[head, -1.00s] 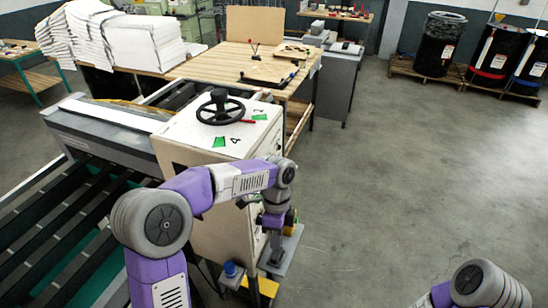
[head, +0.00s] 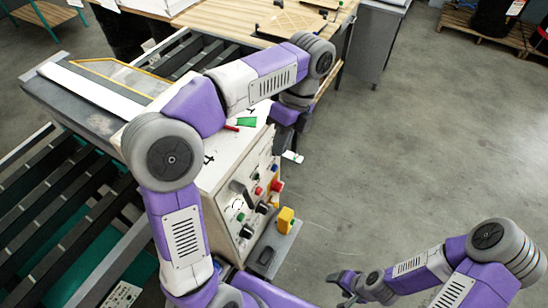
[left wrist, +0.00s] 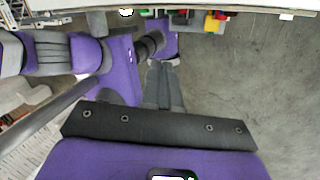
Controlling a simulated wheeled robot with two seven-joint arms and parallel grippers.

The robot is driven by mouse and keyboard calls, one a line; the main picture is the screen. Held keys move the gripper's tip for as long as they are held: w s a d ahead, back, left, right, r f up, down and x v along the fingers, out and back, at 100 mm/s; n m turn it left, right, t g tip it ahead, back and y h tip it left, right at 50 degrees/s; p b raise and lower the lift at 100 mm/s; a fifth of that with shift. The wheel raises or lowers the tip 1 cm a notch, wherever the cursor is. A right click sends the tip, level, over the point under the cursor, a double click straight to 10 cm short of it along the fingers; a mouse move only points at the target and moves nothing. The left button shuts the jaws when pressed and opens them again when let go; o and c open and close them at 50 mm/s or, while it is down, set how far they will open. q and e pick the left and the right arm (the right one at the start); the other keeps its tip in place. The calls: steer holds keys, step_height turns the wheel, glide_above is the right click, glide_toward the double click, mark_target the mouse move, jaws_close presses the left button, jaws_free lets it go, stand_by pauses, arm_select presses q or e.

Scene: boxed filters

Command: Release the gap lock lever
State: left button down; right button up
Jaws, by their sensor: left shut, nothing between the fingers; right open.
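A small red lever (head: 232,128) lies on the top of the white control box (head: 212,185), beside a green patch. I take it to be the gap lock lever. The black handwheel on the box top is hidden behind my left arm. My left gripper (head: 283,137) is by the box's upper right edge, to the right of the red lever and apart from it. In the left wrist view its fingers (left wrist: 163,68) are shut and empty. My right gripper (head: 341,287) is open and empty over the floor at the lower right.
The box's front carries several knobs and buttons, with a yellow block (head: 286,219) on a grey shelf (head: 272,247) below. Rollers (head: 70,200) lie to the left. A wooden table (head: 225,18) stands behind. The grey floor (head: 420,140) to the right is clear.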

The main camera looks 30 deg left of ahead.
arm_select(q)
steer(key=s+a+f+b, duration=0.1)
steer(key=s+a+f, duration=0.1)
steer(key=s+f, duration=0.6)
steer(key=shift+a+f, duration=0.25)
steer(key=shift+f, duration=0.5)
arm_select(e)
steer(key=shift+s+f, duration=0.3)
steer(key=shift+s, duration=0.1)
